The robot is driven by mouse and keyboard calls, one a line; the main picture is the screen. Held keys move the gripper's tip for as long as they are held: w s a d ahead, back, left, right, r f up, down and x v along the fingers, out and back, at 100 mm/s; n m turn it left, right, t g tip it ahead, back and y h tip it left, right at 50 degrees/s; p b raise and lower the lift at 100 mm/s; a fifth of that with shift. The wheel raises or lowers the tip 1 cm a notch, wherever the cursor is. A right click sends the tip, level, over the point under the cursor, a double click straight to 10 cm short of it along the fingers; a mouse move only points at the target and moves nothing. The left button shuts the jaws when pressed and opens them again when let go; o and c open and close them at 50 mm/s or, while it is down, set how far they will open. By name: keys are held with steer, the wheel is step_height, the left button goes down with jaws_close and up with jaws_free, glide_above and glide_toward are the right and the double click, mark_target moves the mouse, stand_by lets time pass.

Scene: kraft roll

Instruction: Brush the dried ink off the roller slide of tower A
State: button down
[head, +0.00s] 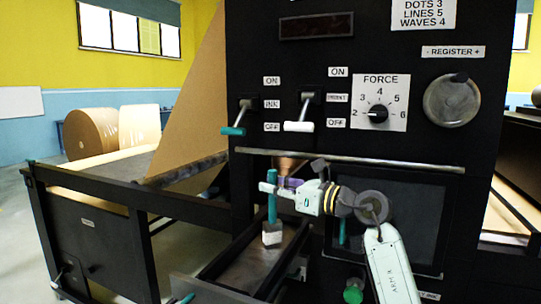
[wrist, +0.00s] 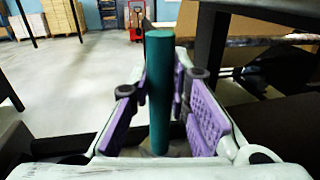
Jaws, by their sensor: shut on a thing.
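My gripper (head: 275,187) is shut on the teal handle of a brush (head: 272,208), in front of the black machine. The brush hangs upright, with its pale and grey head (head: 271,235) down at the roller slide (head: 237,272), a dark-edged channel with a greyish bed. I cannot tell whether the head touches the bed. In the wrist view the teal handle (wrist: 160,95) stands between the purple finger pads of my gripper (wrist: 165,100). The wrist view hides the brush head, and dried ink cannot be made out clearly.
The machine's panel carries a teal-tipped lever (head: 236,130), a white-tipped lever (head: 299,126), a force dial (head: 378,113) and a register knob (head: 452,101). A metal rail (head: 340,159) runs just above my gripper. Kraft rolls (head: 92,134) stand at the back left.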

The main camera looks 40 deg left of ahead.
mark_target(274, 170)
steer(key=r, duration=0.1)
steer(key=s+r, duration=0.1)
steer(key=r, duration=0.1)
steer(key=shift+d+p, duration=0.1)
steer(key=shift+p, duration=0.3)
steer(key=shift+w+r+p, duration=0.2)
steer(key=shift+r+p, duration=0.25)
steer(key=shift+r, duration=0.25)
steer(key=shift+r+p, duration=0.85)
steer(key=shift+r, duration=0.65)
